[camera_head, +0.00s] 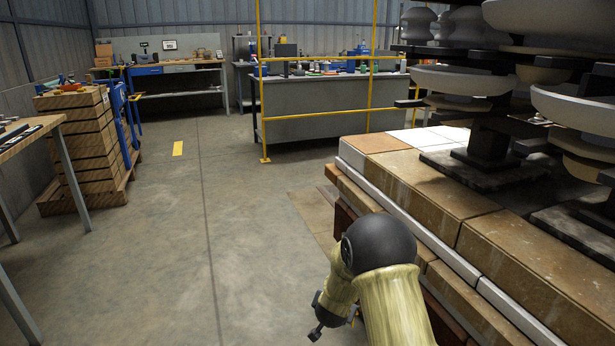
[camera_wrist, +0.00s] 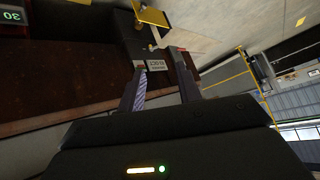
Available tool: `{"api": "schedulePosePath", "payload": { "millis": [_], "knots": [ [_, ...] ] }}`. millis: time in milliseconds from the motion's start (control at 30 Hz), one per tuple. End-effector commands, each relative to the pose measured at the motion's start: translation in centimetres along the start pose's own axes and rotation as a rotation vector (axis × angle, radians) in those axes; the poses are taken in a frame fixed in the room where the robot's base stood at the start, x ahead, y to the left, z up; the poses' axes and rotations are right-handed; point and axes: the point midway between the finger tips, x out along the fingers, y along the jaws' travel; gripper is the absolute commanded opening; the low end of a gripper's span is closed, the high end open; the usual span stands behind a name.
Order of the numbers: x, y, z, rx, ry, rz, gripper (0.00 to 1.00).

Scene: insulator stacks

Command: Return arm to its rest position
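My arm shows in the camera_head view as pale yellow-green links (camera_head: 395,305) with a dark round joint (camera_head: 380,243) at the bottom centre. It is folded low beside the stack of insulators and blocks. Its far end is largely hidden, and I cannot make out the fingers there. In the camera_wrist view my gripper (camera_wrist: 158,62) has its two dark fingers apart, with nothing seen held between them. A dark body with a small white label lies beyond the fingertips; the distance is unclear.
The insulator stack (camera_head: 470,85) stands on brown and white blocks (camera_head: 430,190) close at right. Open concrete floor (camera_head: 250,220) lies left and ahead. A wooden crate stack (camera_head: 85,150) and a table (camera_head: 30,130) stand left. A yellow railing (camera_head: 262,100) and grey bench (camera_head: 320,110) stand behind.

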Motion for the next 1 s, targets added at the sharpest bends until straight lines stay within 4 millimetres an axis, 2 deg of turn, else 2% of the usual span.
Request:
{"api": "schedulePosePath", "payload": {
  "millis": [33, 233, 433, 600, 800, 1000],
  "knots": [
    [-2.3, 0.1, -1.1, -0.018, -0.027, -0.018, 0.34],
    [-9.8, 1.6, -2.4, -0.112, -0.162, -0.069, 0.34],
    [-17.9, 4.5, -2.1, -0.216, -0.299, -0.085, 0.34],
    [-24.2, 7.7, -1.0, -0.299, -0.408, -0.071, 0.34],
    [-29.4, 10.8, 0.6, -0.370, -0.502, -0.041, 0.34],
    [-33.7, 13.5, 2.0, -0.423, -0.575, -0.007, 0.34]
  ]
}}
